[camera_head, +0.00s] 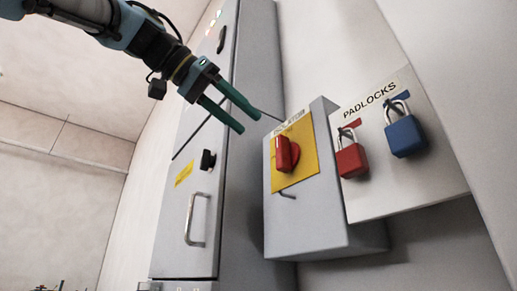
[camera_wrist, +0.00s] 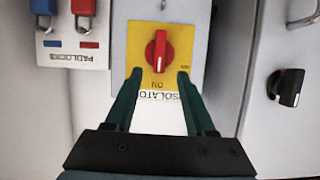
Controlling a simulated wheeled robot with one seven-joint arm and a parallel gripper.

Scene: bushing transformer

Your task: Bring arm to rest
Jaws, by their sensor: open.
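My gripper (camera_head: 232,116) has two green fingers. It is open and empty, in the air up and to the left of the isolator box (camera_head: 351,236) in the head view. In the wrist view my gripper (camera_wrist: 157,74) frames the lower part of the yellow isolator plate (camera_wrist: 134,42), with the red rotary knob (camera_wrist: 158,50) showing between and beyond the fingertips. The red knob (camera_head: 284,153) also shows on the yellow plate in the head view. The fingers appear apart from the knob. The arm reaches in from the upper left.
A padlock board (camera_head: 365,205) holds a red padlock (camera_head: 351,160) and a blue padlock (camera_head: 404,136), right of the isolator. A tall grey cabinet (camera_head: 172,245) with a black knob (camera_head: 208,160) and a metal handle (camera_head: 194,222) stands left. Free air lies left of the cabinet.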

